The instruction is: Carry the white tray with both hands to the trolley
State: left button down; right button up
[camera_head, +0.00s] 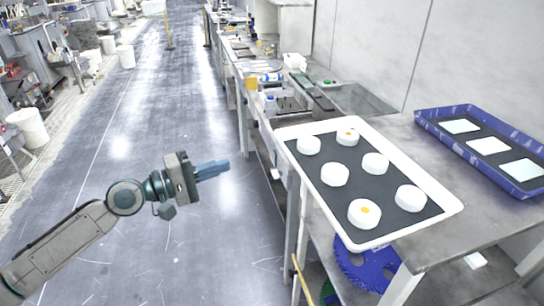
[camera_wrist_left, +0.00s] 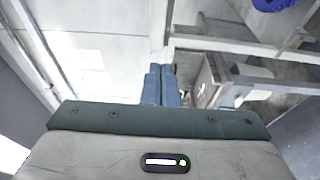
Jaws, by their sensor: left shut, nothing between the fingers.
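The white tray (camera_head: 284,134) lies on the metal bench at the right of the head view. It has a dark inner surface and carries several white round pieces (camera_head: 334,174), two of them with a yellow-orange mark on top. Its near-left edge reaches the bench's edge. My left gripper (camera_head: 226,165) is over the aisle, to the left of the tray and apart from it. Its blue fingers are shut with nothing between them, and they also show in the left wrist view (camera_wrist_left: 161,88). My right gripper is not in view. I cannot identify the trolley.
A blue tray (camera_head: 432,131) with several pale square pieces lies on the bench right of the white tray. Blue round items (camera_head: 362,268) sit on a shelf under the bench. The floor aisle (camera_head: 150,120) at left is clear. White bins (camera_head: 28,127) stand farther left.

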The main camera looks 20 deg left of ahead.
aim_at(286, 154)
pick_arm(q)
jog(key=p+x, duration=0.2)
jog(key=x, duration=0.2)
jog(key=s+d+p+x, duration=0.1)
jog(key=p+x, duration=0.1)
jog(key=x, duration=0.1)
jog(key=p+x, duration=0.2)
jog(key=x, duration=0.2)
jog(key=shift+d+r, duration=0.15)
jog(key=shift+d, duration=0.3)
jog(key=shift+d+p, duration=0.45)
jog(key=shift+d, duration=0.15)
